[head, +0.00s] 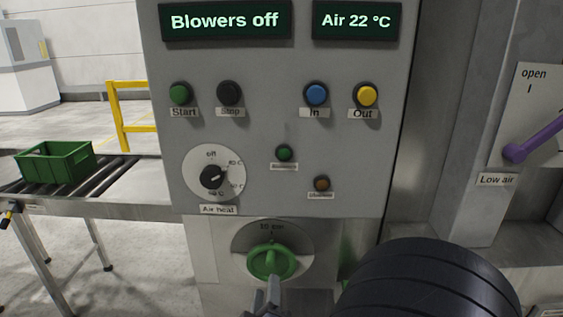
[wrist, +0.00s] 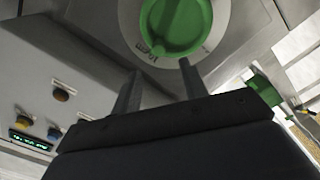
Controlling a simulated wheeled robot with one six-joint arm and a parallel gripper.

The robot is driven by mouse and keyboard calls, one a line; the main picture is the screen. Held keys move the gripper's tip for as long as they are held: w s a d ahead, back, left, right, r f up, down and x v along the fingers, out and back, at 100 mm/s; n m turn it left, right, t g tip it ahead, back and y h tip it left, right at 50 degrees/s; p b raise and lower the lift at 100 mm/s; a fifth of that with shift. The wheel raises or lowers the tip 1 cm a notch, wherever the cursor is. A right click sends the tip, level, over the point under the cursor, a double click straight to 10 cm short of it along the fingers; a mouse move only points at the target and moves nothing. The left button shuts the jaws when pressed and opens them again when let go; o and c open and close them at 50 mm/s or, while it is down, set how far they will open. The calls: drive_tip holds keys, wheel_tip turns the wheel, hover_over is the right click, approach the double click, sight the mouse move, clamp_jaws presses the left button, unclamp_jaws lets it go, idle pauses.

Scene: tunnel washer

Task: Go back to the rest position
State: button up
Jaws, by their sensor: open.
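My gripper (head: 262,297) is at the bottom of the head view, just below the green round knob (head: 271,262) on the grey control panel (head: 255,130). In the wrist view my gripper (wrist: 158,84) has its two fingers spread apart with nothing between them. The green knob (wrist: 177,24) is beyond the fingertips there. The right fingertip overlaps the knob's lower edge in the wrist view, and I cannot tell whether it touches.
The panel displays read "Blowers off" (head: 226,20) and "Air 22 °C" (head: 357,20). The Air heat dial (head: 213,176) is above left of the knob. A purple lever (head: 535,138) sticks out at the right. A green crate (head: 56,164) sits on a roller conveyor (head: 112,187) at left.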

sight(270, 265)
drive_tip(key=w+p, duration=0.1)
drive_tip(key=w, duration=0.7)
drive_tip(key=shift+d, duration=0.2)
drive_tip(key=s+b, duration=0.2)
drive_tip(key=s, duration=0.9)
drive_tip(key=w+p, duration=0.2)
drive_tip(key=w, duration=0.8)
drive_tip(key=shift+w+r, duration=0.1)
drive_tip(key=shift+w, duration=0.25)
drive_tip(key=shift+w+d+f, duration=0.1)
drive_tip(key=shift+w+f, duration=0.15)
drive_tip(key=shift+f, duration=0.05)
drive_tip(key=shift+s+d+m+b, duration=0.1)
drive_tip(key=shift+d+m+b, duration=0.3)
drive_tip(key=shift+m, duration=0.45)
drive_tip(key=shift+d+m+b, duration=0.15)
drive_tip(key=shift+m+b, duration=0.4)
drive_tip(key=shift+m, duration=0.25)
drive_tip(key=shift+s+d+m+b, duration=0.1)
drive_tip(key=shift+d+m+b, duration=0.3)
drive_tip(key=shift+m, duration=0.45)
drive_tip(key=shift+a, duration=0.1)
